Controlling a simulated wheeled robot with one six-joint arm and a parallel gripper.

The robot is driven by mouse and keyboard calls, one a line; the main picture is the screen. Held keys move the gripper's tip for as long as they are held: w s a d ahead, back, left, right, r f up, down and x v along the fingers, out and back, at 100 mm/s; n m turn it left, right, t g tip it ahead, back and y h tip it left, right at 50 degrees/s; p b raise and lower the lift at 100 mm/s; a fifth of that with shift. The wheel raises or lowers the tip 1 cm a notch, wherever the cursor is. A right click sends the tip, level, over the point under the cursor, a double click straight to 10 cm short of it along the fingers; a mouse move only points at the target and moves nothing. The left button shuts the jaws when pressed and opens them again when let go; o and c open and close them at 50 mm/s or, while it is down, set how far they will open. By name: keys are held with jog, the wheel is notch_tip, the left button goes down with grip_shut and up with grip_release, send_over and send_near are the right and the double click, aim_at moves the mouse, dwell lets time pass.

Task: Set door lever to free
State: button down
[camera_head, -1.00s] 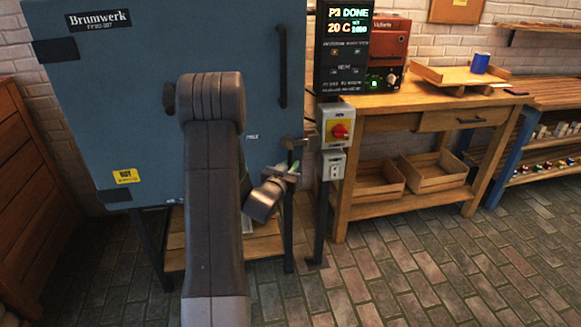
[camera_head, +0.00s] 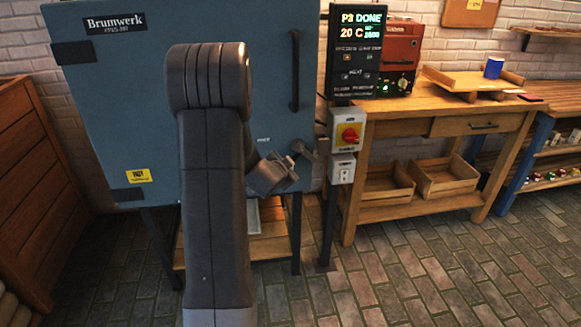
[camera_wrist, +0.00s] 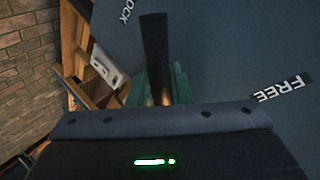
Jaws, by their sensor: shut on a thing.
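The kiln door (camera_head: 130,90) is blue and closed-looking, with a vertical black handle. The door lever (camera_head: 303,150) sits at its lower right edge. In the wrist view the lever (camera_wrist: 154,45) is a dark bar running up from between my green finger pads. The LOCK label (camera_wrist: 127,11) is at its upper left and the FREE label (camera_wrist: 283,90) at its right; the lever lies between them, pointing at neither. My gripper (camera_head: 290,172) is shut on the lever, seen in the wrist view (camera_wrist: 160,88) too. My arm hides part of the door.
A control panel (camera_head: 356,50) reading P3 DONE, 20 C and a red-and-yellow switch (camera_head: 348,135) stand just right of the lever. A wooden workbench (camera_head: 430,115) with a blue cup (camera_head: 494,68) is farther right. The brick floor (camera_head: 420,260) in front is clear.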

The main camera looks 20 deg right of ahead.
jog(key=shift+w+a+r+m+y+b, duration=0.1)
jog(key=shift+a+r+m+y+b, duration=0.2)
jog(key=shift+r+m+y, duration=0.35)
jog(key=shift+w+a+r+m+y+b, duration=0.1)
jog(key=shift+a+r+m+y+b, duration=0.2)
jog(key=shift+m+y, duration=0.4)
jog(key=shift+a+r+y, duration=0.1)
jog(key=shift+r+y, duration=0.1)
jog(key=shift+y, duration=0.05)
jog(key=shift+r+m+b, duration=0.25)
jog(key=shift+m+b, duration=0.05)
jog(key=shift+m, duration=0.05)
jog(key=shift+y, duration=0.4)
jog(key=shift+a+r+m+y+b, duration=0.1)
jog(key=shift+r+m+y+b, duration=0.65)
jog(key=shift+b, duration=0.2)
jog(key=shift+r+t, duration=0.15)
jog(key=shift+t, duration=0.15)
jog(key=c, duration=1.6)
grip_release()
jog(key=shift+c, duration=0.2)
